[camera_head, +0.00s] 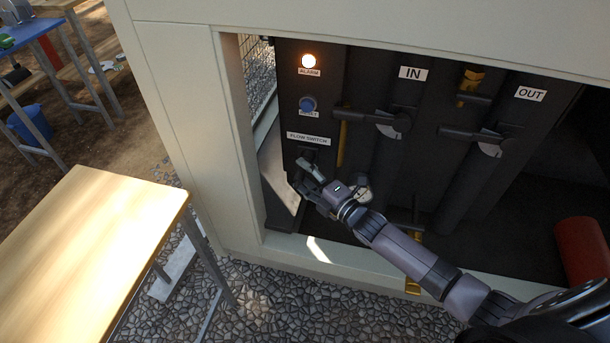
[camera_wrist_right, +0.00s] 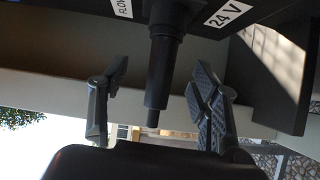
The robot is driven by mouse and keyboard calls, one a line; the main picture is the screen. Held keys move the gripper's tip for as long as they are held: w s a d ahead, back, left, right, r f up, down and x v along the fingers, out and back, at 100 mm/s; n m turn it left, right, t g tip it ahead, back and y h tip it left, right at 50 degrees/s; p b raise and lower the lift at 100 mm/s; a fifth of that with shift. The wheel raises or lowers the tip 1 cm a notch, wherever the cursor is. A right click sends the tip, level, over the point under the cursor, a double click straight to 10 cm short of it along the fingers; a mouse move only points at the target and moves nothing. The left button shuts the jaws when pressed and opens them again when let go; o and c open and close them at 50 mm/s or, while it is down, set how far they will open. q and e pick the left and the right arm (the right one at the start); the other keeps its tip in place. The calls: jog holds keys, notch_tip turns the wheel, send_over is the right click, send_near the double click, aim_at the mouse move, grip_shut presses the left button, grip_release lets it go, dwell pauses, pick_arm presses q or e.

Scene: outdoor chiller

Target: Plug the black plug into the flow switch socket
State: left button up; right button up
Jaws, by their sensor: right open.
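The black plug (camera_wrist_right: 160,75) is a stepped cylinder that stands out from the black flow switch socket (camera_wrist_right: 172,14) in the right wrist view. The two look joined in line, but I cannot tell how deep the plug sits. My right gripper (camera_head: 306,175) is open at the panel just below the FLOW SWITCH label (camera_head: 309,139). In the wrist view its fingers (camera_wrist_right: 160,84) stand on either side of the plug, with a gap on both sides. The gripper hides the socket area in the head view. My left gripper is not in view.
The lit alarm lamp (camera_head: 309,61) and blue reset button (camera_head: 307,104) are above. Valve handles (camera_head: 374,118) and pipes are to the right. The cabinet frame (camera_head: 190,110) borders the opening at left. A wooden table (camera_head: 85,235) stands at front left.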

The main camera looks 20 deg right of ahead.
jog(key=shift+o, duration=0.4)
jog(key=p+v, duration=0.3)
jog(key=v, duration=0.4)
jog(key=shift+s, duration=0.1)
jog(key=v, duration=1.2)
